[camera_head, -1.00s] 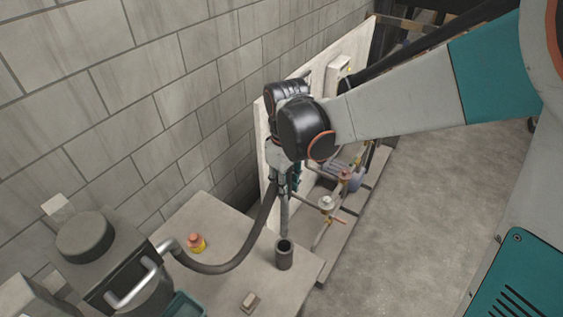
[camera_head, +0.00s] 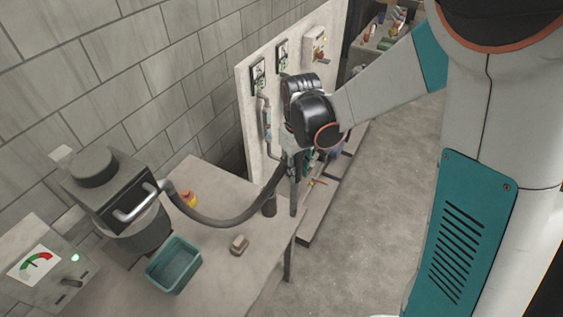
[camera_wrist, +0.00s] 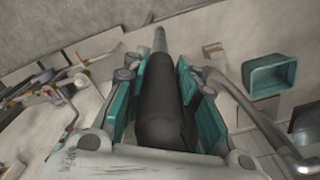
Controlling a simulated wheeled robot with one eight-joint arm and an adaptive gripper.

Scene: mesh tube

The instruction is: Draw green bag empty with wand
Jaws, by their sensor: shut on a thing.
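My gripper (camera_head: 298,160) is at the right end of the table, by the upright board. In the wrist view, my gripper's teal-padded fingers (camera_wrist: 162,92) are shut on a dark, thick wand (camera_wrist: 160,115). The wand narrows to a grey tube pointing away. A dark hose (camera_head: 225,221) runs from it to a dark machine with a round lid (camera_head: 98,168). I cannot make out a green bag for certain. A teal open-topped container (camera_head: 173,266) stands on the table, apart from the wand; it also shows at right in the wrist view (camera_wrist: 268,76).
A gauge box (camera_head: 38,262) stands at left. The board (camera_head: 309,62) carries meters and pipes. Floor (camera_head: 345,255) to the right is clear.

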